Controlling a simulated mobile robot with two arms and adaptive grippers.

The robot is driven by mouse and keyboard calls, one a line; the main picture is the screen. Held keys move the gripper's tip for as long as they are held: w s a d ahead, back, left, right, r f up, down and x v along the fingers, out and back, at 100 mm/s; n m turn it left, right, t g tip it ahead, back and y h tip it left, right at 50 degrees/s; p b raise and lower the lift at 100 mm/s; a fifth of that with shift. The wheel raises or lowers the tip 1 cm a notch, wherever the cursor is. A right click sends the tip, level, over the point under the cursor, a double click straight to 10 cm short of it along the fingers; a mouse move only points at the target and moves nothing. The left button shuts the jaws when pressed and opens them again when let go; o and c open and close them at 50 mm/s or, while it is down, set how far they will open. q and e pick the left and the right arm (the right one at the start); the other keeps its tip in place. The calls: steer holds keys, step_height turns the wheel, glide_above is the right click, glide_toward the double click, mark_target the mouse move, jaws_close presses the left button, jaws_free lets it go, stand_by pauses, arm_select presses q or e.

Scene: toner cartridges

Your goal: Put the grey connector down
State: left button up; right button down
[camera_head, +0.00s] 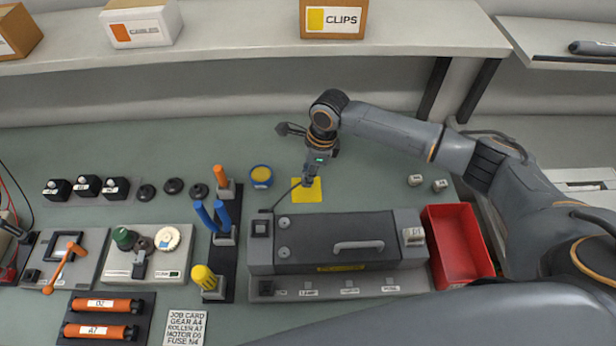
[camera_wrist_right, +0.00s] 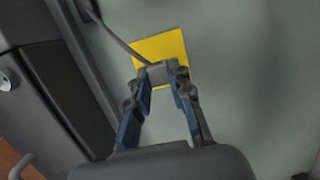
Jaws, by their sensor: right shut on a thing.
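The grey connector (camera_wrist_right: 160,73) is between the fingertips of my right gripper (camera_wrist_right: 166,88) in the right wrist view, with a dark cable (camera_wrist_right: 118,38) running from it. My right gripper (camera_head: 309,182) is shut on the connector over the yellow square (camera_head: 312,194) behind the dark grey machine. The yellow square also shows in the right wrist view (camera_wrist_right: 168,46). I cannot tell whether the connector touches the square. The fingers hide part of the connector in the head view. My left gripper is not in view.
The dark grey machine (camera_head: 320,228) with a handle stands just in front of the yellow square. A red tray (camera_head: 462,243) is at its right. A blue and yellow round tub (camera_head: 261,176) and a tool rack (camera_head: 228,255) stand to the left. The bench right of the square is mostly clear.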

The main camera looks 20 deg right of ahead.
steer(key=shift+d+x, duration=0.2)
steer(key=shift+x, duration=0.85)
steer(key=shift+s+a+f, duration=0.1)
steer(key=shift+s, duration=0.05)
steer(key=c, duration=1.2)
jaws_free()
steer(key=b+v, duration=0.1)
steer(key=v, duration=1.1)
steer(key=shift+a, duration=0.1)
